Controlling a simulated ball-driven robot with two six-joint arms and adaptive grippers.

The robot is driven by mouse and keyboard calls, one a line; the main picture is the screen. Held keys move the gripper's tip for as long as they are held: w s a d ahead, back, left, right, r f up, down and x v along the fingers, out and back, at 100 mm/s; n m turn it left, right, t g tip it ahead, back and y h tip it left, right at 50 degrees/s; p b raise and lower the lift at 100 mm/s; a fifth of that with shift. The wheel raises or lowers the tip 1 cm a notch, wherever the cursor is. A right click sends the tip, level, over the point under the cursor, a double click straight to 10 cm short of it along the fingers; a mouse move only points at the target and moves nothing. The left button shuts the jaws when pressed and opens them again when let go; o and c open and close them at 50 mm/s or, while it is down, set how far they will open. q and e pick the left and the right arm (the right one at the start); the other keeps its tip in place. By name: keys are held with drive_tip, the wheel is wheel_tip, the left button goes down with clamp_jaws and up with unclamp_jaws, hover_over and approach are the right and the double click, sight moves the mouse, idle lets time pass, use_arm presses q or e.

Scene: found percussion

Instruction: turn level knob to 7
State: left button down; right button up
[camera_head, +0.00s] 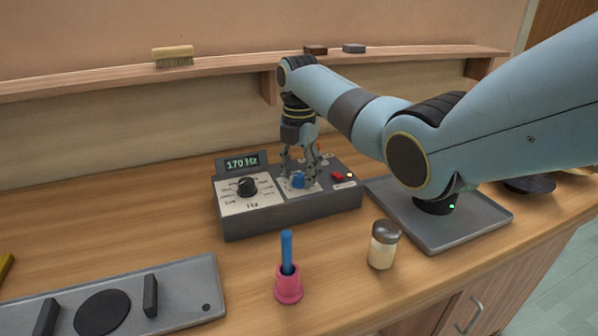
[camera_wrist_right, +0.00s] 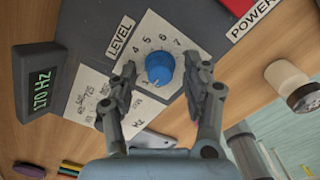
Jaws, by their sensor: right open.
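The blue level knob (camera_wrist_right: 160,67) sits on a white numbered dial plate marked LEVEL on the grey device (camera_head: 254,222). It also shows in the head view (camera_head: 298,181), partly hidden by the fingers. My right gripper (camera_head: 300,172) points down over it from above. In the right wrist view, the open fingers of this gripper (camera_wrist_right: 163,82) stand on either side of the knob, with gaps visible. I cannot tell which number the knob points to. The device's display (camera_head: 241,162) reads 170 Hz, and a black Hz knob (camera_head: 247,187) is to the left. My left gripper is out of view.
A pink holder with a blue stick (camera_head: 288,285) and a shaker jar (camera_head: 383,246) stand in front of the device. A grey tray (camera_head: 480,222) lies to the right, under my right arm. A metal plate (camera_head: 190,287) lies front left. A shelf (camera_head: 220,66) runs behind.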

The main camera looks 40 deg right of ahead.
drive_tip(key=shift+f, duration=0.1)
clamp_jaws()
idle(0.3)
